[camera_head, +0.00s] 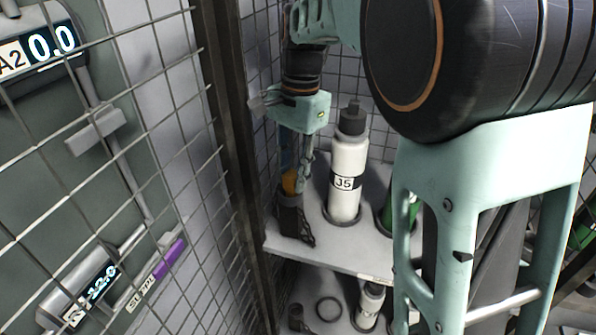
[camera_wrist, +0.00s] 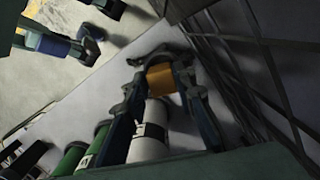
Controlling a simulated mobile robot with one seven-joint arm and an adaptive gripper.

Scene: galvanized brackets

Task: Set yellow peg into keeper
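The yellow peg (camera_head: 289,183) shows as a small orange-yellow piece at my gripper (camera_head: 298,180) in the head view. In the wrist view the yellow peg (camera_wrist: 163,88) lies between the two fingertips of my gripper (camera_wrist: 162,80), which appear to touch it on both sides. Directly below the peg in the head view is a dark upright holder (camera_head: 291,222), apparently the keeper, at the left end of a grey shelf. The peg's lower end is not clear, so I cannot tell whether it is inside the holder or just above it.
A white bottle marked J5 (camera_head: 345,178) stands close right of my gripper on the grey shelf (camera_head: 335,258). A green bottle (camera_head: 412,208) is farther right, partly hidden by my arm. Wire mesh and a dark post (camera_head: 235,150) stand close on the left.

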